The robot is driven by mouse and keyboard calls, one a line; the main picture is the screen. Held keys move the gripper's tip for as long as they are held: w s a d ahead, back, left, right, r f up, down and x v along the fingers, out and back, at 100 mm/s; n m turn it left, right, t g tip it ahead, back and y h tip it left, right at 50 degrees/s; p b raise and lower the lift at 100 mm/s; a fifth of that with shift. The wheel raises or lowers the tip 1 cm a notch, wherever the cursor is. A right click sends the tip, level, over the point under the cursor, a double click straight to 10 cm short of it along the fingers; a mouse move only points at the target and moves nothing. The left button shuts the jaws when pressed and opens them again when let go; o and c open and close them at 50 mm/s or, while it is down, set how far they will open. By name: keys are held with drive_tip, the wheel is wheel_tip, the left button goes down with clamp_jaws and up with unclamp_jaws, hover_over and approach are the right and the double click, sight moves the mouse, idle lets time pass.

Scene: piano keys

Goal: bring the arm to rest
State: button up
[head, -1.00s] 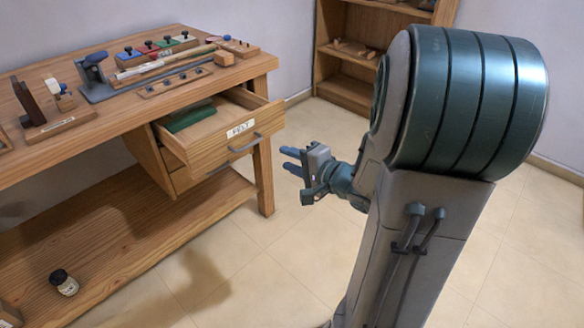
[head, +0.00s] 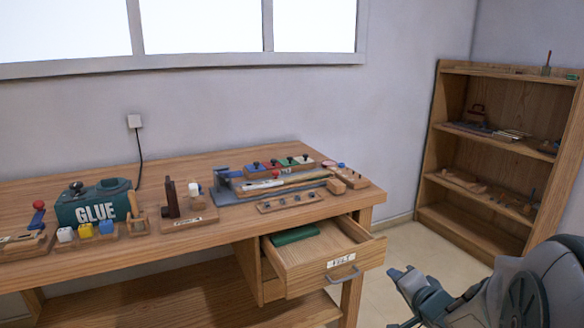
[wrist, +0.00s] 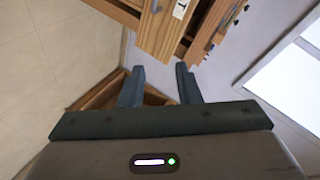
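My arm (head: 535,285) shows at the lower right of the head view, partly cut off by the frame edge. My gripper (head: 402,280) is in front of the right end of the workbench, to the right of the open drawer and apart from it. In the wrist view my gripper (wrist: 160,74) has its two dark fingers apart, with nothing held between them.
The workbench (head: 160,165) carries a glue container (head: 95,205) and several small tools. Its felt drawer (head: 318,272) stands open with green felt (head: 296,235) inside. A wooden bookcase (head: 440,150) stands at the right. Floor shows between them.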

drive_tip(key=s+r+n+g+h+p, duration=0.2)
drive_tip(key=s+r+p, duration=0.1)
drive_tip(key=r+p, duration=0.3)
drive_tip(key=s+r+n+g+h+p, duration=0.2)
drive_tip(key=r+p, duration=0.3)
drive_tip(key=r, duration=0.2)
drive_tip(key=s+a+r+n+g+y+p, duration=0.1)
drive_tip(key=s+a+r+n+g+p, duration=0.2)
drive_tip(key=s+a+r+p, duration=0.2)
drive_tip(key=s+a+r+n+g+y+p, duration=0.1)
drive_tip(key=s+a+r+n+g+p, duration=0.2)
drive_tip(key=s, duration=0.5)
wheel_tip(320, 180, up, 3)
drive_tip(key=a+p, duration=0.1)
drive_tip(key=p, duration=0.1)
drive_tip(key=shift+s+a+f+n+y+p, duration=0.2)
drive_tip(key=shift+s+a+n+y+p, duration=0.1)
drive_tip(key=shift+s+a+p, duration=0.1)
